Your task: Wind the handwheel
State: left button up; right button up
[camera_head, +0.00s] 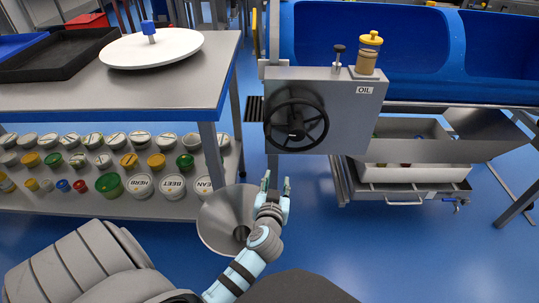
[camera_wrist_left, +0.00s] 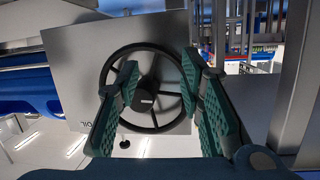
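The black handwheel (camera_head: 296,122) is mounted on the front of a grey box (camera_head: 345,130) in the head view. It has a round rim, several spokes and a dark hub. My left gripper (camera_head: 275,186) is open, below and a little left of the wheel, pointing up at it. In the left wrist view the handwheel (camera_wrist_left: 150,88) lies ahead, partly hidden behind the open green finger pads of my left gripper (camera_wrist_left: 160,95). Nothing is between the fingers; I cannot tell whether they touch the wheel there, but the head view shows a gap. My right gripper is not in view.
A yellow-capped oil cup (camera_head: 368,55) and a small black knob (camera_head: 338,50) stand on the box. A metal funnel (camera_head: 228,222) is beside my left arm. A steel table (camera_head: 190,95) with a shelf of jars stands left.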

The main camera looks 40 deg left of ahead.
aim_at(269, 125)
pick_arm(q)
jog(key=a+r+n+t+y+b, duration=0.1)
jog(key=a+r+n+y+b, duration=0.15)
jog(key=r, duration=0.55)
jog(key=shift+n+y, duration=0.25)
jog(key=shift+n, duration=0.1)
jog(key=b+x, duration=0.1)
jog(key=x, duration=1.2)
jog(key=shift+s+a+r, duration=0.1)
jog(key=shift+s, duration=0.05)
jog(key=shift+w+a+r, duration=0.1)
jog(key=shift+w+a, duration=0.1)
jog(key=shift+w, duration=0.1)
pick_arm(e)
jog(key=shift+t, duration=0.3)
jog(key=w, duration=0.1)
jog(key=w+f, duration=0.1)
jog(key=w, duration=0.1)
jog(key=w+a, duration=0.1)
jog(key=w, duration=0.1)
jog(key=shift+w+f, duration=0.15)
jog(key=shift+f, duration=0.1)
pick_arm(q)
jog(key=shift+s, duration=0.1)
grip_shut()
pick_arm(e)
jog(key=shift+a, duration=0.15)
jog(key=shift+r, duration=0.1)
